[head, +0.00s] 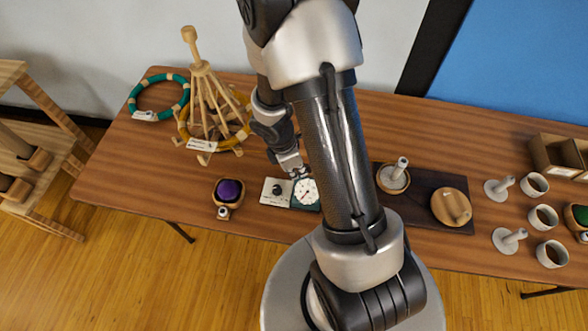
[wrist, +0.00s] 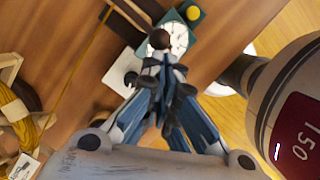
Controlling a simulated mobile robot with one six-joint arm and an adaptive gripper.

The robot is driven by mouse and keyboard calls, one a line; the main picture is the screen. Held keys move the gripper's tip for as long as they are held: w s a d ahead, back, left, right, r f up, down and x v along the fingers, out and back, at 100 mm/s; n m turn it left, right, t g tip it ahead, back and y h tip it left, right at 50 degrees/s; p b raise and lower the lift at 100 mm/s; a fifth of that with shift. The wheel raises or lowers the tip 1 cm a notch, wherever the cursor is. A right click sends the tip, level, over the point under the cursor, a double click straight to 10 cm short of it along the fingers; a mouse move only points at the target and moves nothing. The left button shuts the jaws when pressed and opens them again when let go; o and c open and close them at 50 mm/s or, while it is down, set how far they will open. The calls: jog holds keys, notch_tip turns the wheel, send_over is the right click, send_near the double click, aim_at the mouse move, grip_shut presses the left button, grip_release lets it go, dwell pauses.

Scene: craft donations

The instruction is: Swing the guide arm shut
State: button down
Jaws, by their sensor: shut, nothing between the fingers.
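My gripper (head: 297,172) is over the table behind the dial box, with its fingers together and empty. In the wrist view the closed fingertips (wrist: 168,62) point toward the white dial (wrist: 178,36), and a dark brown knob-like piece (wrist: 160,38) shows right by them; I cannot tell if they touch. A long dark brown piece (wrist: 128,14) lies at the top left of the wrist view. I cannot tell for certain which piece is the guide arm; my arm hides part of the table in the head view.
The dial box (head: 306,194) and a white knob box (head: 276,191) sit near the front edge, with a purple button (head: 229,190) to their left. A wooden swift (head: 205,90) and a teal ring (head: 135,95) are at back left. A dark board (head: 426,184) lies right of my arm.

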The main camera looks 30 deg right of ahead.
jog(key=shift+d, duration=0.15)
dwell(0.5)
jog(key=shift+w+d+p, duration=0.25)
jog(key=shift+d+p, duration=0.05)
jog(key=shift+p, duration=0.05)
jog(key=shift+w+r, duration=0.1)
